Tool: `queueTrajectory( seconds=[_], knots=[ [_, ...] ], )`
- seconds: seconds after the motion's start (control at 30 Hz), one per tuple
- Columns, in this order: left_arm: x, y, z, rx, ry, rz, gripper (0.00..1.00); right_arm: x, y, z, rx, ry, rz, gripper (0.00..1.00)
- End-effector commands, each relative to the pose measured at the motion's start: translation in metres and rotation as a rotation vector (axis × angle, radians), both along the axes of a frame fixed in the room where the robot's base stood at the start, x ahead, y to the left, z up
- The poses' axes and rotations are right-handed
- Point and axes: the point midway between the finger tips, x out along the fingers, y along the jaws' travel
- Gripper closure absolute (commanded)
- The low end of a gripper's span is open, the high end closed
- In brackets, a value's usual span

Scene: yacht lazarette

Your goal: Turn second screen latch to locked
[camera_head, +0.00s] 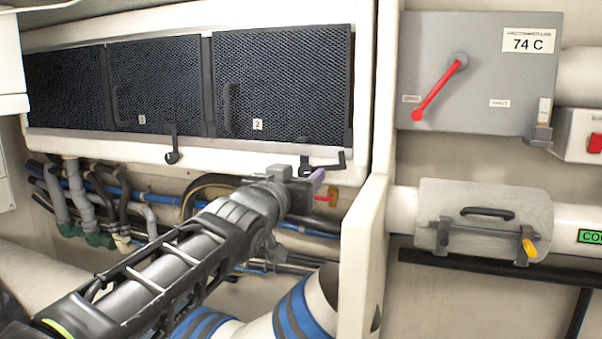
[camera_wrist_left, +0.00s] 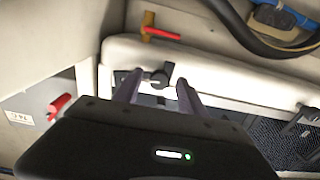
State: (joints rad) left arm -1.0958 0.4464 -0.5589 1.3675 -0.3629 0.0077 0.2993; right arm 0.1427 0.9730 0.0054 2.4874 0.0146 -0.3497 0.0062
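The dark latch (camera_head: 335,163) below the screen marked 2 (camera_head: 285,80) has its arm pointing right, with a short upturned end. It also shows in the left wrist view (camera_wrist_left: 160,78). My left gripper (camera_head: 312,180) is at this latch, just below the white frame's lower edge. In the left wrist view its two fingers (camera_wrist_left: 157,92) stand apart, one on each side of the latch knob; I cannot tell whether they touch it. Another latch (camera_head: 172,148), below the middle screen, has its arm pointing up. My right gripper is not in view.
A grey box (camera_head: 485,75) with a red lever is at the right, beyond a white upright post (camera_head: 362,240). Pipes and hoses (camera_head: 90,195) run below the screens.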

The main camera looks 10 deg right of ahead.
Motion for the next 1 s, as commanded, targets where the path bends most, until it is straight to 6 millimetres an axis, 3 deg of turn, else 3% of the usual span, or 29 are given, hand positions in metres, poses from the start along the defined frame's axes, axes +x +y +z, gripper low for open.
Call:
queueTrajectory(
  seconds=[0.6,1.0],
  knots=[
    [-0.0003,0.0003,0.0003,0.000,0.000,0.000,1.00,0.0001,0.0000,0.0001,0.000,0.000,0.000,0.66],
    [-0.0002,0.0004,0.0004,0.000,0.000,0.000,1.00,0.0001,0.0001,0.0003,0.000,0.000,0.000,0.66]
  ],
)
